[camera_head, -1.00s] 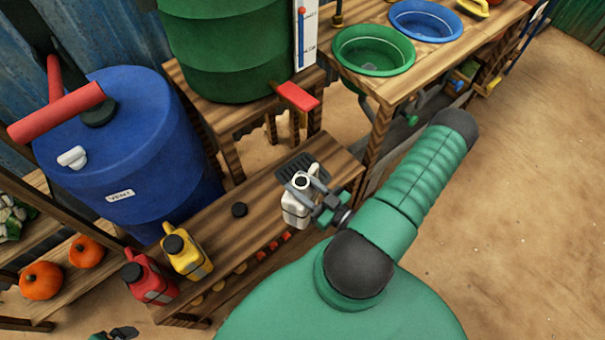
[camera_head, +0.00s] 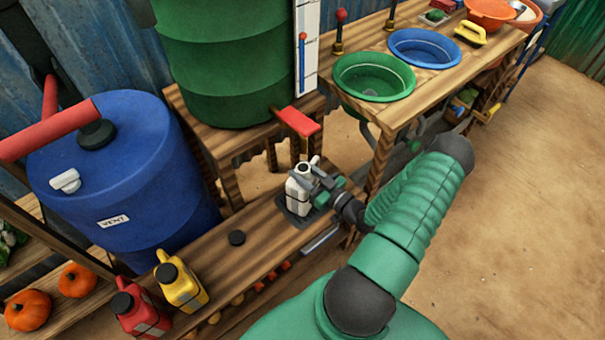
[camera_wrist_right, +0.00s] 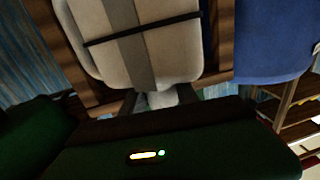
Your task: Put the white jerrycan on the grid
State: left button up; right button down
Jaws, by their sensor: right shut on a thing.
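The white jerrycan (camera_head: 298,196), open at the top, stands upright over the dark grid (camera_head: 296,221) on the low wooden bench. It covers most of the grid, whose dark edge shows around its base. I cannot tell whether its base touches the grid. My right gripper (camera_head: 322,189) comes from the right and is shut on the jerrycan's near upper side. In the right wrist view the jerrycan (camera_wrist_right: 140,45), with a grey band and a dark strap, fills the top, and the fingers (camera_wrist_right: 160,98) are partly in shadow. My left gripper is out of view.
A black cap (camera_head: 236,238) lies on the bench (camera_head: 215,262). Yellow (camera_head: 180,285) and red (camera_head: 140,312) jerrycans stand at its near left end. A green barrel (camera_head: 225,65) with a red tap handle (camera_head: 298,122) rises behind. A blue drum (camera_head: 130,185) is left.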

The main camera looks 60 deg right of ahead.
jog(key=c, duration=0.9)
grip_release()
jog(key=shift+r, duration=0.1)
jog(key=s, duration=0.4)
jog(key=s+a+p, duration=0.1)
jog(key=s, duration=0.7)
jog(key=shift+a+p, duration=0.35)
jog(key=shift+a, duration=0.05)
